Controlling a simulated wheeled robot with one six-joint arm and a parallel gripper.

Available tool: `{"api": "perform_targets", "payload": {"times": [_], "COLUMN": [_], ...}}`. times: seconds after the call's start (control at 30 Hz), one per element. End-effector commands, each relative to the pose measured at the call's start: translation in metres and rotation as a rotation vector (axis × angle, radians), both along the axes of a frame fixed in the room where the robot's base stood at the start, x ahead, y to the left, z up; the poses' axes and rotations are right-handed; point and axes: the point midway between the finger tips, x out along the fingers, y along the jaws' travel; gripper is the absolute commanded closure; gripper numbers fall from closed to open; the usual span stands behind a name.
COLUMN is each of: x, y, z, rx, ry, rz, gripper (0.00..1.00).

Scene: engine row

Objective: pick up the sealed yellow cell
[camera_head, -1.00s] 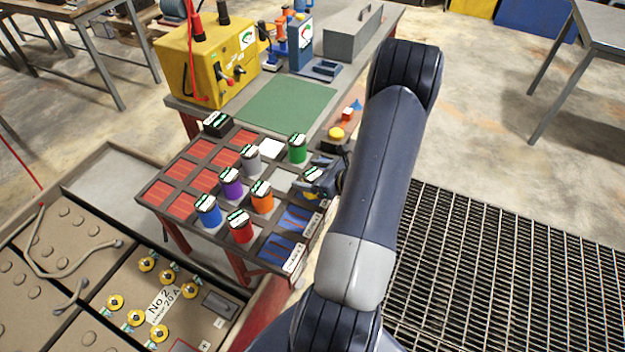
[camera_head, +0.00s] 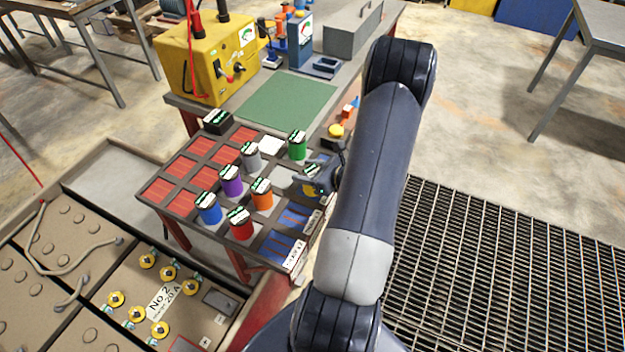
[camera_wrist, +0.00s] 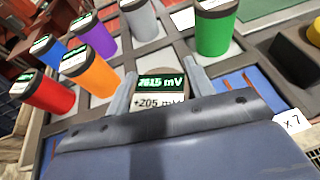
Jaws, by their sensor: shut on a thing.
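My gripper (camera_wrist: 160,84) is shut on a cell, one grey finger on each side of it. The yellow cell (camera_wrist: 160,101) shows mainly its top in the wrist view, with a lit readout and a label reading +205 mV. In the head view a small yellow patch of the cell (camera_head: 309,190) shows beside my gripper (camera_head: 318,186), over the right part of the rack. The gripper hides most of the cell's body. I cannot tell whether its base is clear of the rack.
The rack (camera_head: 180,212) has red and blue compartments. Blue (camera_head: 209,213), purple (camera_head: 231,186), orange (camera_head: 262,200), red (camera_head: 241,229), grey (camera_head: 250,161) and green (camera_head: 297,149) cells stand close by. A yellow instrument (camera_head: 205,65) stands on the bench behind, beside a clear green mat (camera_head: 286,102).

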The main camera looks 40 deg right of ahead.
Motion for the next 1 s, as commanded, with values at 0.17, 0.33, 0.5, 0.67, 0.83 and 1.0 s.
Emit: {"api": "perform_targets", "payload": {"times": [0.17,0.33,0.5,0.67,0.83,1.0], "x": [0.0,0.0,0.0,0.0,0.001,0.0], "y": [0.0,0.0,0.0,-0.001,-0.001,0.0], "z": [0.0,0.001,0.003,0.011,0.029,0.055], "rx": [0.0,0.0,0.0,-0.003,-0.005,-0.006], "ry": [0.0,-0.002,-0.002,-0.004,-0.005,-0.005], "rz": [0.0,0.0,0.0,0.001,0.0,0.001], "gripper": [0.91,0.97,0.97,0.97,0.97,0.97]}}
